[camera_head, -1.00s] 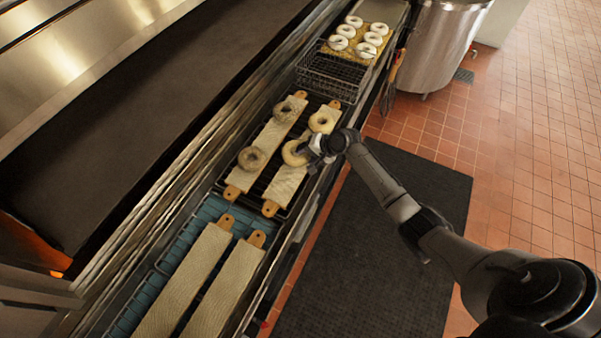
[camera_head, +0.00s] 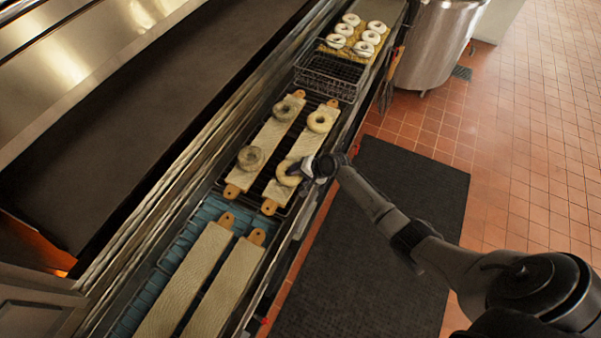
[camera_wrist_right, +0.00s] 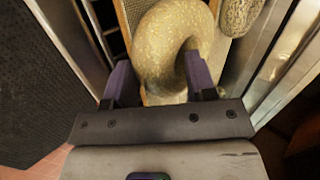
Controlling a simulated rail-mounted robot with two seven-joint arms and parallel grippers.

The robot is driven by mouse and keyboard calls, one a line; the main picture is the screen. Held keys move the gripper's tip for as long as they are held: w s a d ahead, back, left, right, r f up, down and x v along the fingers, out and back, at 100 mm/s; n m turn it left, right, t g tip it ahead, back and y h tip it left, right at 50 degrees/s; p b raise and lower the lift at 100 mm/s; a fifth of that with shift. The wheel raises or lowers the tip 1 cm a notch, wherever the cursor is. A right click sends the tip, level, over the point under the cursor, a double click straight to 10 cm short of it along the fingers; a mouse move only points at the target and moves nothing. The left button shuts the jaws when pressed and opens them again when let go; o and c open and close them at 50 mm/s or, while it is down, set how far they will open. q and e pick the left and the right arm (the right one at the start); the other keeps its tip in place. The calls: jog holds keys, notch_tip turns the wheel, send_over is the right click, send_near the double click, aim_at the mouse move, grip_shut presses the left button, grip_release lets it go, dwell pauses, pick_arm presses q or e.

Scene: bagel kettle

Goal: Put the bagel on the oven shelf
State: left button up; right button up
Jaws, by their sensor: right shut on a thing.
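A pale tan bagel (camera_head: 287,175) is at the near end of the right-hand wooden board (camera_head: 296,151), in my right gripper (camera_head: 301,168). In the wrist view the bagel (camera_wrist_right: 165,45) fills the space between the two fingers (camera_wrist_right: 160,80); the right finger lies by its hole. Whether the bagel touches the board is hard to tell. Three other bagels lie on the boards: one pale (camera_head: 320,121) and two darker (camera_head: 284,110), (camera_head: 251,158). The long dark surface (camera_head: 130,135) at left looks like the oven shelf; no bagel is on it. My left gripper is out of view.
Two bare boards (camera_head: 185,282), (camera_head: 226,290) lie on a blue rack in front. A wire basket (camera_head: 326,77) and a tray with several white bagels (camera_head: 352,49) stand beyond. A metal rail (camera_head: 180,165) runs between boards and dark surface. A steel kettle (camera_head: 433,45) stands at back.

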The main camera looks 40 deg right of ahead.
jog(key=o, duration=0.8)
jog(key=shift+c, duration=0.2)
jog(key=shift+o, duration=1)
